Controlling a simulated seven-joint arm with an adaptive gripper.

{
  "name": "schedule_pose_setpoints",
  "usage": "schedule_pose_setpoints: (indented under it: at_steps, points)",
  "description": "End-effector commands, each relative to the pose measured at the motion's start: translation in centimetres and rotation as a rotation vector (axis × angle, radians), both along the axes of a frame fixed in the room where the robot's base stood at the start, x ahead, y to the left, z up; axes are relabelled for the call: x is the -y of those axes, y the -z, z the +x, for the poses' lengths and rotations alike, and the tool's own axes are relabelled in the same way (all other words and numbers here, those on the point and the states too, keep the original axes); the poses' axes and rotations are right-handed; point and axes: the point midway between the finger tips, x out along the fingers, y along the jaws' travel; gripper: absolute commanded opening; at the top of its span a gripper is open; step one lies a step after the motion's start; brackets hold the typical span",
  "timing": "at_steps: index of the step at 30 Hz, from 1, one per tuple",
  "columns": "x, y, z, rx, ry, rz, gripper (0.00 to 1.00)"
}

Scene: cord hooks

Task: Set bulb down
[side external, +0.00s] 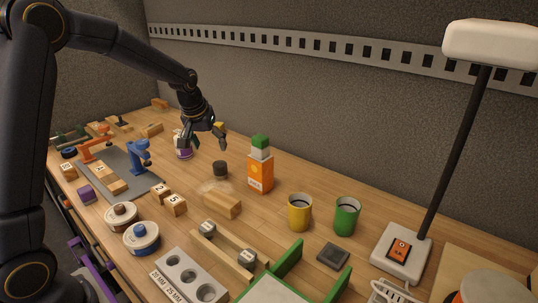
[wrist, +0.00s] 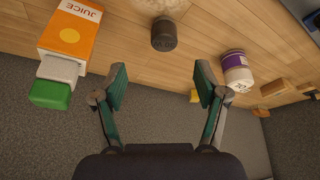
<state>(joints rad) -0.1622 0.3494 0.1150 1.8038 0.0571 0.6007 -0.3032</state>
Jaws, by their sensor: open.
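What looks like the bulb has a dark cylindrical base (side external: 220,168) and a pale, see-through globe (side external: 213,188) beside it on the wooden table. In the wrist view the lettered dark base (wrist: 164,33) is ahead of my fingertips, and the hazy globe (wrist: 160,6) runs to the top edge. I cannot tell exactly how the bulb rests. My gripper (side external: 203,142) is above the table, behind the bulb. It also shows in the wrist view (wrist: 161,76), with its fingers spread, nothing between them, and apart from the bulb.
An orange juice carton (side external: 261,172) stands right of the bulb. A purple and white jar (side external: 184,149) is close to my gripper. A wooden block (side external: 222,204) lies in front of the bulb. Yellow (side external: 299,212) and green (side external: 346,216) cups stand farther right.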

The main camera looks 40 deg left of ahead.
Motion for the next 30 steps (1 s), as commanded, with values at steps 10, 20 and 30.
schedule_pose_setpoints:
  at_steps: [10, 20, 30]
  points:
    - [10.2, -9.6, -15.7, 0.063, 0.313, 0.005, 0.73]
    - [13.6, -8.6, -25.8, 0.085, 0.508, 0.050, 0.73]
    - [13.8, -8.4, -26.2, 0.085, 0.519, 0.054, 0.73]
